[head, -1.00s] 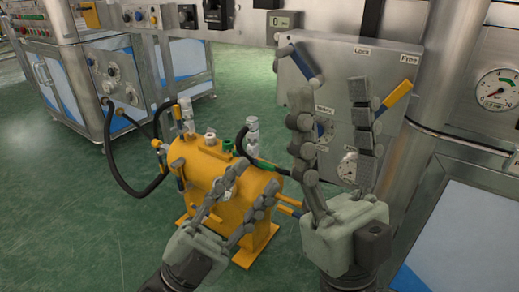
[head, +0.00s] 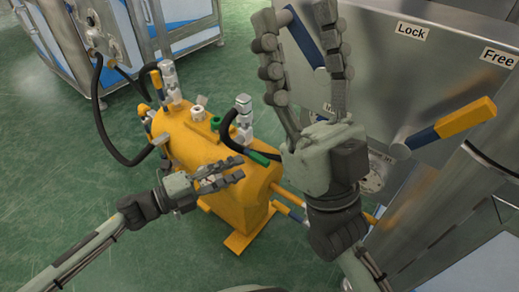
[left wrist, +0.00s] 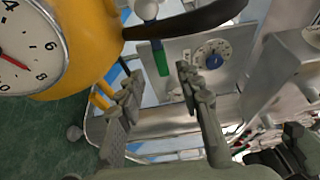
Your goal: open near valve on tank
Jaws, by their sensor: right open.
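The yellow tank (head: 182,128) stands on the floor in the middle of the head view. A black hose and a green valve handle (head: 257,158) are at its near end; the green handle also shows in the left wrist view (left wrist: 161,60). My left gripper (head: 241,168) is beside the near end, fingers pointing right. In the left wrist view its fingers (left wrist: 159,72) are apart, with the green handle seen beyond the gap. I cannot tell whether they touch the tank. My right gripper (head: 295,18) is open and empty, raised in front of the metal panel.
The metal panel (head: 375,75) has Lock and Free labels and a blue-and-yellow lever (head: 455,122). Yellow pipes (head: 350,212) run right from the tank. Another black hose (head: 105,130) loops at left to a cabinet (head: 180,30). Green floor is clear at left.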

